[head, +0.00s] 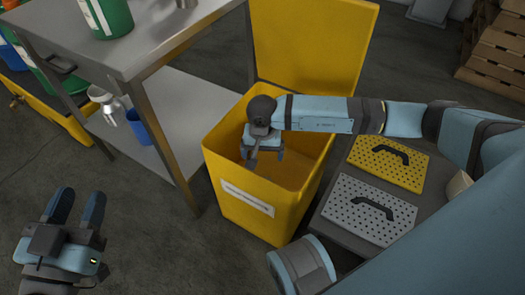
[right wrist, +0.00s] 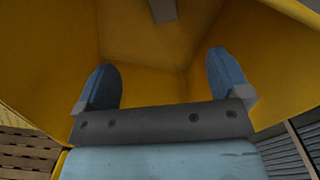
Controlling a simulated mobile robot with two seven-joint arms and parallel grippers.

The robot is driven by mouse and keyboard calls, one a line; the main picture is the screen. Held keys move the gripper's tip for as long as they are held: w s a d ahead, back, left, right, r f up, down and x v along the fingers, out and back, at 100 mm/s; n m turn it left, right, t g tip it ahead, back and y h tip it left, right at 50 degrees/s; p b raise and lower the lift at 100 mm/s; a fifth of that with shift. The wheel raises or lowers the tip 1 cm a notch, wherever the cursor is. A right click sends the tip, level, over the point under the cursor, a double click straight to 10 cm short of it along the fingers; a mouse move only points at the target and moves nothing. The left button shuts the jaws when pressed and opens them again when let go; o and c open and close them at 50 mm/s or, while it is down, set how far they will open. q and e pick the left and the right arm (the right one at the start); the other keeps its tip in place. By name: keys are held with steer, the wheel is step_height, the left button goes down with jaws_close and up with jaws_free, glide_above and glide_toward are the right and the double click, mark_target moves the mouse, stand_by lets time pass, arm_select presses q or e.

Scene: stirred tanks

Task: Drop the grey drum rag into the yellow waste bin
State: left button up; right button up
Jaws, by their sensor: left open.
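The yellow waste bin (head: 225,190) stands in the middle of the head view with its lid (head: 315,45) up. My right gripper (head: 264,154) points down into the bin's mouth. In the right wrist view its fingers (right wrist: 163,82) are wide apart with nothing between them. A small grey strip, seemingly the drum rag (right wrist: 163,10), shows beyond the fingertips against the yellow inside. In the head view a grey strip (head: 254,160) shows just under the gripper; I cannot tell whether it is falling or resting. My left gripper (head: 77,203) is open and empty over the floor at lower left.
A grey metal bench (head: 150,40) with a lower shelf stands left of the bin. A low grey surface right of the bin holds a yellow perforated plate (head: 405,172) and a grey one (head: 350,203), both with handles. Wooden pallets (head: 497,60) are at the upper right.

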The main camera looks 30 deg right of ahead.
arm_select(q)
steer(key=shift+f, duration=0.1)
steer(key=shift+s+d+f+n+g+y+p, duration=0.25)
steer(key=shift+s+d+n+g+p, duration=0.25)
steer(key=shift+s+n+p, duration=0.65)
steer(key=shift+s+d+f+n+g+y+p, duration=0.3)
steer(key=shift+n+g+p, duration=0.4)
steer(key=shift+p, duration=0.9)
arm_select(e)
step_height(320, 180, up, 14)
arm_select(q)
steer(key=shift+r, duration=0.35)
arm_select(e)
steer(key=shift+a+f, duration=0.1)
